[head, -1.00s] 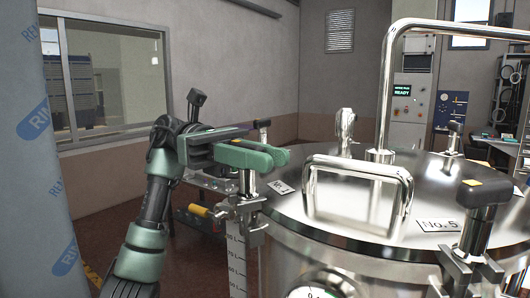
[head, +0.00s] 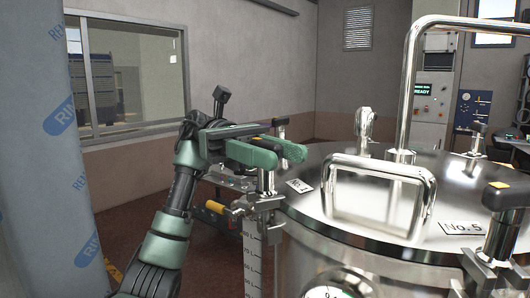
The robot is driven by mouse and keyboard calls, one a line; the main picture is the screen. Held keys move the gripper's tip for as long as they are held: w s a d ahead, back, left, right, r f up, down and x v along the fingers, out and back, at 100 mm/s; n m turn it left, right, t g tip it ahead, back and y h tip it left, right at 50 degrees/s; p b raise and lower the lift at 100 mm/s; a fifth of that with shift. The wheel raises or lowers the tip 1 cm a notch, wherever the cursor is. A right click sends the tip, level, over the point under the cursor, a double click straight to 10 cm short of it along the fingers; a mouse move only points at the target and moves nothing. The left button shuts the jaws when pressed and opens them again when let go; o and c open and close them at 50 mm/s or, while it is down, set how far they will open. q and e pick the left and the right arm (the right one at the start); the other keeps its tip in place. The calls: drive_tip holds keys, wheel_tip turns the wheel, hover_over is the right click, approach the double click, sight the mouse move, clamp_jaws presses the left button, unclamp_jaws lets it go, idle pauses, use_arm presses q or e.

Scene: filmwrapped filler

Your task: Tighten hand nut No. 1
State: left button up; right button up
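Hand nut No. 1 (head: 267,182) is a metal stud with a dark, yellow-marked handle at the near left rim of the steel lid (head: 330,237). My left gripper (head: 290,158), with green fingers, is level with the handle. Its fingers lie along both sides of the handle, with the tips apart; the yellow mark shows between them. Whether they touch the handle is hidden. A small label (head: 299,186) lies on the lid beside the nut, its number hard to read. My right gripper is not in view.
The No. 5 nut (head: 505,215) stands at the right rim. A tall bent pipe (head: 408,90) and a low handle (head: 385,165) rise from the lid. Another nut (head: 281,125) stands behind my gripper. A wrapped column (head: 55,150) is at far left.

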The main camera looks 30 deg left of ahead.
use_arm(q)
drive_tip(key=b+v, duration=0.1)
drive_tip(key=v, duration=0.6)
idle(0.4)
